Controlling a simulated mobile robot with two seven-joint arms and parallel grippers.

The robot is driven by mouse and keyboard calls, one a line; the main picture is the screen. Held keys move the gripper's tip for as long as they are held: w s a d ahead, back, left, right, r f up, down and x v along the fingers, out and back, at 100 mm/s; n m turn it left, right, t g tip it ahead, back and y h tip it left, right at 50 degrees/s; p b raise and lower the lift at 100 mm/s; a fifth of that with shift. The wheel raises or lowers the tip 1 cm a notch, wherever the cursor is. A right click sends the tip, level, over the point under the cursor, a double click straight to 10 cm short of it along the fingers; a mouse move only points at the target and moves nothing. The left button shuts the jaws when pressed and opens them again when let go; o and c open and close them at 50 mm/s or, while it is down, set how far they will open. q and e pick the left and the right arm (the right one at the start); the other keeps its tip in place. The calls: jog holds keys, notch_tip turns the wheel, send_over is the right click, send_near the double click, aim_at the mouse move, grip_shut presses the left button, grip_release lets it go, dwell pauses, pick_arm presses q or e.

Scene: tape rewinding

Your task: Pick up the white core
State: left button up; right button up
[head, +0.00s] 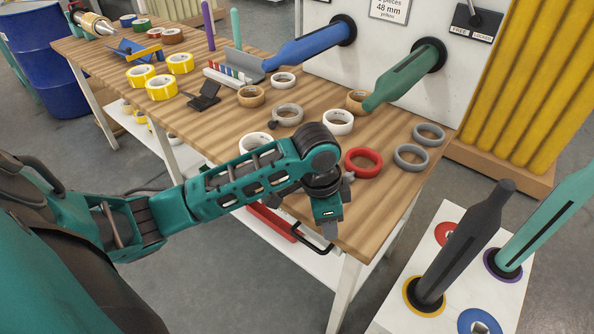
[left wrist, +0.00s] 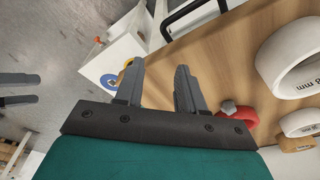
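Several white rings lie on the wooden table, and I cannot tell which one is the white core. One white ring (head: 338,122) is at the table's middle, a smaller white ring (head: 283,79) is farther back, and another white ring (head: 254,141) is partly hidden behind my left arm. My left gripper (head: 328,228) hangs at the table's near right edge, apart from the rings. In the left wrist view its two fingers (left wrist: 158,88) are apart with nothing between them. A large white ring (left wrist: 279,62) shows right of them. Two dark bars at that view's left edge may be my right gripper's fingers.
A red ring (head: 363,163) and grey rings (head: 411,156) lie near the left gripper. Blue (head: 312,46) and green (head: 404,77) handles reach over the table from the white panel. A white stand (head: 400,300) with upright posts is at the lower right.

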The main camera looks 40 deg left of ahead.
pick_arm(q)
notch_tip(320, 180, up, 10)
jog(key=g+y, duration=0.1)
send_over(299, 192)
jog(key=f, duration=0.4)
jog(key=w+f+b, duration=0.1)
jog(key=f, duration=0.2)
jog(key=shift+a, duration=0.2)
jog(key=f, duration=0.5)
jog(key=shift+s+d+f+b, duration=0.1)
jog(key=shift+s+f+b, duration=0.15)
jog(key=shift+s+b, duration=0.1)
grip_shut()
